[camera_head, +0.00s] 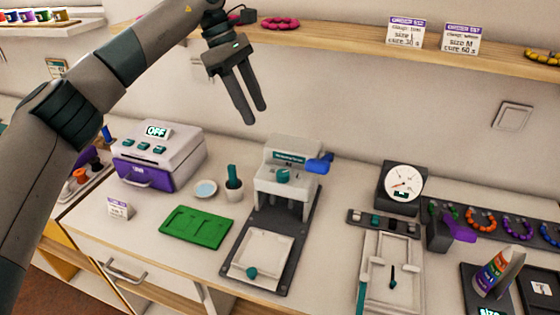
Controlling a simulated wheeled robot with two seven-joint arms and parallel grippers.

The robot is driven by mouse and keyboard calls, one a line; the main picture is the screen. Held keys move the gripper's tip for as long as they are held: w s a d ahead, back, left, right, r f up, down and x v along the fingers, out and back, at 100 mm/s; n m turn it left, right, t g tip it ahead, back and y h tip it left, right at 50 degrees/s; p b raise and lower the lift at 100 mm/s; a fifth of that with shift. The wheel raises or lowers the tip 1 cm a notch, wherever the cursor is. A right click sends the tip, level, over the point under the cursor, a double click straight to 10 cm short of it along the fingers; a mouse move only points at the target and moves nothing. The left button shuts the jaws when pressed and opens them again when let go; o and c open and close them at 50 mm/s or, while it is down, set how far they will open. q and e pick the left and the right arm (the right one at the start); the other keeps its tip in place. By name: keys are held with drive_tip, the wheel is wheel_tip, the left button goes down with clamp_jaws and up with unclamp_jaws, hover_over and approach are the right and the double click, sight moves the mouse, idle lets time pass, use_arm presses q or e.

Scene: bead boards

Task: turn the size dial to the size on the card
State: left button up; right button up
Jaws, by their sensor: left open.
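A teal dial knob (283,177) sits on the front of a grey press-like machine (290,147) in the middle of the counter. A letter above the knob looks like M, but it is small. One order card (405,33) on the shelf seems to read size L, cure 30 s. A second order card (461,40) reads size M, cure 60 s. A small card (119,208) stands on the counter at the left, too small to read. My left gripper (255,115) is open and empty, pointing down, above and behind the machine, apart from the dial. My right gripper is out of view.
A blue lever (320,164) sticks out from the machine's right side. A purple-and-white oven-like box (158,158) stands left, with a green board (197,227) and teal-handled pot (234,185) between. A round gauge (403,182) and bead strings (480,220) lie right.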

use_arm(q)
drive_tip(key=p, duration=0.1)
approach(283, 172)
drive_tip(key=p+x, duration=0.3)
drive_tip(key=x, duration=0.5)
drive_tip(key=shift+s+f, duration=0.1)
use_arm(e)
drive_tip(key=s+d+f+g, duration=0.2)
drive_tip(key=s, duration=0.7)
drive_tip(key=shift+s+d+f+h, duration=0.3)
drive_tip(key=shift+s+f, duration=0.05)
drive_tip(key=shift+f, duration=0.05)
use_arm(q)
drive_tip(key=c, duration=1)
